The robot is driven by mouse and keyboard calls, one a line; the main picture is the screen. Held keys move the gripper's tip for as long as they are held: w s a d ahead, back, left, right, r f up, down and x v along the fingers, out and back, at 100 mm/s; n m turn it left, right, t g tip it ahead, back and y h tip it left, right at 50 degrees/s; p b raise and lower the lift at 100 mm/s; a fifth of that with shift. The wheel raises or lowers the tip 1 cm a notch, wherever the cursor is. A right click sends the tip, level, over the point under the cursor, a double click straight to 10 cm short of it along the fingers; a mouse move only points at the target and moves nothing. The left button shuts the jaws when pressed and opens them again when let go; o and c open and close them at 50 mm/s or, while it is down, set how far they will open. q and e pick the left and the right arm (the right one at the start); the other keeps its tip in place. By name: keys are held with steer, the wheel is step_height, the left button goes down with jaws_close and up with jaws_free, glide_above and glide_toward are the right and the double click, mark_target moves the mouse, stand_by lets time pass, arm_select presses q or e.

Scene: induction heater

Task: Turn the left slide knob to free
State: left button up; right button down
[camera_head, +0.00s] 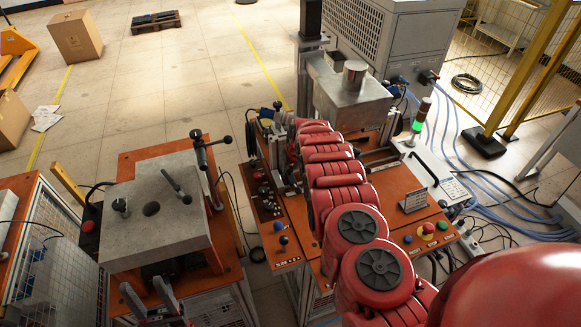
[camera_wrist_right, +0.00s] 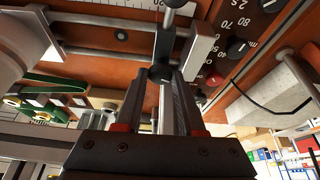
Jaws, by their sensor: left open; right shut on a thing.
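In the right wrist view, a dark round knob (camera_wrist_right: 160,73) on a metal rod sits between the fingertips of my right gripper (camera_wrist_right: 158,86), which is shut on it. I cannot tell from the frames whether it is the left slide knob, nor its turned position. In the head view, my red right arm reaches over the orange heater bench (camera_head: 270,219) and hides its gripper and the knob. My left gripper (camera_head: 150,292) is open and empty at the lower left, by the front edge of the neighbouring orange table.
The wrist view shows a panel dial (camera_wrist_right: 237,47) and metal rails (camera_wrist_right: 110,52) close to the fingers. In the head view, a grey plate (camera_head: 155,235) with levers lies on the left table. A black-knobbed lever (camera_head: 283,241) and emergency stop (camera_head: 427,229) are on the heater bench.

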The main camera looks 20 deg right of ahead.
steer(key=n+b, duration=0.2)
steer(key=n+y+b, duration=0.1)
steer(key=shift+d+f, duration=0.25)
steer(key=shift+f, duration=0.1)
steer(key=shift+a+r+n+y+b, duration=0.1)
steer(key=shift+r+n+y+b, duration=0.2)
steer(key=shift+n+b, duration=0.25)
steer(key=c, duration=0.5)
jaws_free()
steer(key=shift+r, duration=0.1)
